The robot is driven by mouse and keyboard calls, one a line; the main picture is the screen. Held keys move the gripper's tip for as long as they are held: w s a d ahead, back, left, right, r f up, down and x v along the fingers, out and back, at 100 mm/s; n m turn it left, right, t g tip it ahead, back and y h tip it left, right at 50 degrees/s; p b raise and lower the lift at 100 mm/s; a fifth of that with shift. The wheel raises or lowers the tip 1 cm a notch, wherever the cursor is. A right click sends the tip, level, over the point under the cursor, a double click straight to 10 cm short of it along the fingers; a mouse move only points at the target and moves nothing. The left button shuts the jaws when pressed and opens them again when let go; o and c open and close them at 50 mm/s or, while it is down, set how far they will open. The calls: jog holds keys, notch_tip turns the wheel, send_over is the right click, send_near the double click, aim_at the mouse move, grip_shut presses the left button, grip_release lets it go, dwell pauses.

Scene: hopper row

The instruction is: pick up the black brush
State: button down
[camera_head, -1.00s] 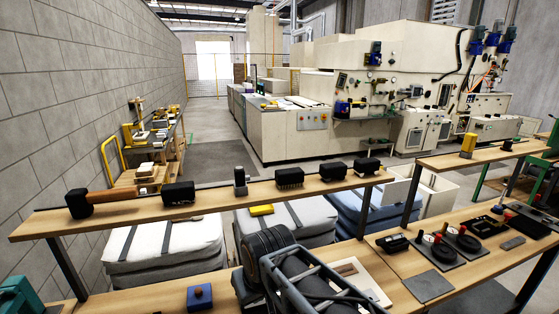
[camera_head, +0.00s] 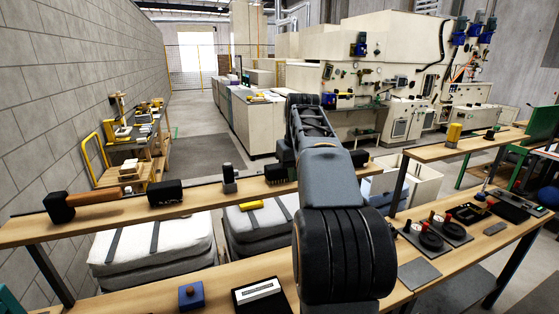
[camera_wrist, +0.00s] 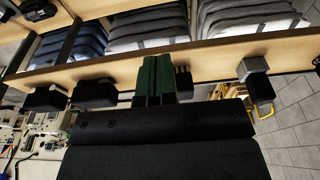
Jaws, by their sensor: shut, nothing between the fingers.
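The black brush (camera_head: 281,174) stands on the raised wooden shelf in the head view, partly hidden behind my arm. In the wrist view, which looks upside down, its bristles (camera_wrist: 184,80) show just right of my gripper's fingers, with part of it hidden behind the gripper. My gripper (camera_wrist: 155,80) has dark green fingers that are shut together with nothing between them. It is close to the brush, but I cannot tell if they touch. In the head view the fingers are hidden.
On the same shelf (camera_head: 225,199) are a wooden-handled mallet (camera_head: 80,204), a black block (camera_head: 167,194) and a grey-and-black item (camera_head: 229,178) left of the brush. Another black block (camera_head: 359,158) is right of it. A blue block (camera_head: 191,295) sits on the lower bench.

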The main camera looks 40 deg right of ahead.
aim_at(279, 167)
jog(key=w+d+p, duration=0.1)
jog(key=w+p, duration=0.1)
jog(key=w, duration=0.1)
jog(key=w+d+p, duration=0.1)
jog(key=w+p, duration=0.1)
jog(key=w, duration=0.2)
jog(key=w+p, duration=0.2)
jog(key=w, duration=0.2)
jog(key=shift+d+r, duration=0.15)
jog(key=shift+d, duration=0.25)
jog(key=shift+f, duration=0.4)
jog(key=shift+s+f, duration=0.15)
jog(key=shift+f, duration=0.45)
jog(key=shift+f, duration=0.1)
